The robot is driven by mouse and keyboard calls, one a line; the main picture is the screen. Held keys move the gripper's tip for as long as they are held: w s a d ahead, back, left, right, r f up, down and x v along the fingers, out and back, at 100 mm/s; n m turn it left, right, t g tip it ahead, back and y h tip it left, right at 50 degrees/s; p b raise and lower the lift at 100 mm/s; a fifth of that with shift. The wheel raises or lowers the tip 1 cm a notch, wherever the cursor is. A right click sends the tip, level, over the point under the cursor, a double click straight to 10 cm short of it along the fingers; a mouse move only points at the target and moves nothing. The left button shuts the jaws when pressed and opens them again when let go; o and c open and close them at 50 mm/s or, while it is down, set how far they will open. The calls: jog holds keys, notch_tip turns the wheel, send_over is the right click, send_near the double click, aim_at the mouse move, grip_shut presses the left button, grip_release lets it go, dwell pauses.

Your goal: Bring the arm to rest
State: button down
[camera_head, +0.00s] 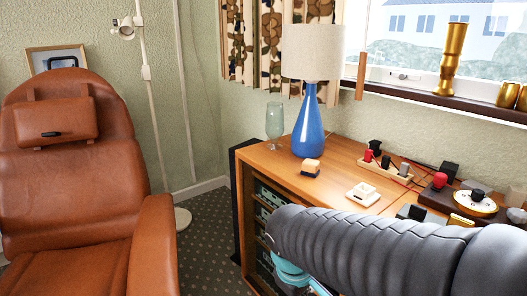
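My arm (375,248) reaches in from the lower right corner. Its dark grey ribbed sleeve crosses in front of the wooden cabinet (262,160). A teal joint part of my arm shows at the sleeve's left end, low in the picture. My gripper is not visible, so I cannot see whether it holds anything.
A blue lamp (314,125), a glass goblet (274,120), small blocks (311,167) and a white device (363,194) stand on the cabinet. A turntable-like dial (470,204) is at right. A brown leather armchair (75,180) fills the left. Carpet (205,235) lies between.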

jog(key=s+d+r+m+t+y, duration=0.1)
jog(key=s+d+r+m+t, duration=0.2)
jog(key=s+d+r+m, duration=0.3)
jog(key=shift+s+d+r+m+y, duration=0.15)
jog(key=shift+s+d+m+y, duration=0.15)
jog(key=shift+s+d+m, duration=0.65)
jog(key=shift+w+d, duration=0.15)
jog(key=shift+d, duration=0.2)
